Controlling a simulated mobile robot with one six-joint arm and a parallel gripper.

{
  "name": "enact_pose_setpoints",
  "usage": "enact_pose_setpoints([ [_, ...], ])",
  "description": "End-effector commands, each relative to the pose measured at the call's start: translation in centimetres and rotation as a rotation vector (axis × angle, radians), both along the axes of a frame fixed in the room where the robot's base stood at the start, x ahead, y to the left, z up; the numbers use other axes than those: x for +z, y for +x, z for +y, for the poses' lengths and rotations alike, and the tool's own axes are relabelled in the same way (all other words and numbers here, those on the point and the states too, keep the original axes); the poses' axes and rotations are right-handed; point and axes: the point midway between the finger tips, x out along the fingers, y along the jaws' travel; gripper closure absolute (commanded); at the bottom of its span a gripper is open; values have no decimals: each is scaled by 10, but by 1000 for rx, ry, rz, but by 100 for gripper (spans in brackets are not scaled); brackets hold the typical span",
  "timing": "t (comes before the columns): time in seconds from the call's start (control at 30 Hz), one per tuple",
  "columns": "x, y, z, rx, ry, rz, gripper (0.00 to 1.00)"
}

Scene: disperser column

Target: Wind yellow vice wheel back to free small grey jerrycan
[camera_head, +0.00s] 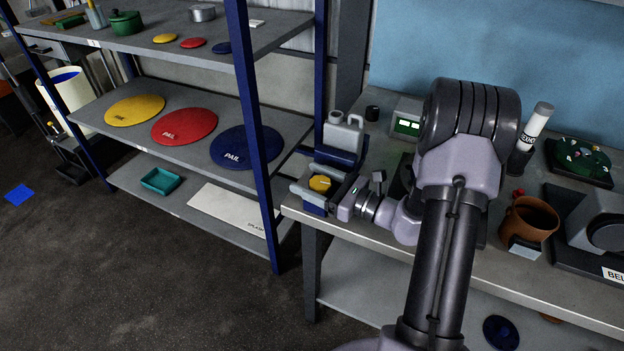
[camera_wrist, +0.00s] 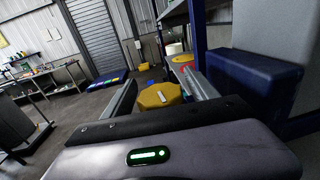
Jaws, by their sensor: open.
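The yellow vice wheel (camera_head: 320,183) is at the left end of the workbench, in front of the blue vice (camera_head: 335,157). The small grey jerrycan (camera_head: 342,134) stands upright at the vice, its lower part hidden by the blue jaw. My gripper (camera_head: 316,186) is open at the wheel, with one finger on each side of it. In the wrist view the wheel (camera_wrist: 160,95) shows between the two spread fingers; I cannot tell whether either touches it. The blue vice body (camera_wrist: 250,75) fills the right side there, with a pale grey surface (camera_wrist: 275,30) behind it.
A shelf rack with a blue post (camera_head: 255,120) stands close left of the bench.

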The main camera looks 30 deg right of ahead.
Motion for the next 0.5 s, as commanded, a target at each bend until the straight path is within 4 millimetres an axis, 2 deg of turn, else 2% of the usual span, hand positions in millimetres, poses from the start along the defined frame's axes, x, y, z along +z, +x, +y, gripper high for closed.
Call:
enact_pose_setpoints([
  [0.17,1,-13,-10,-5,3,2,33],
  [0.37,3,-59,-39,-8,3,2,33],
  [0.5,3,-98,-63,-7,2,1,33],
])
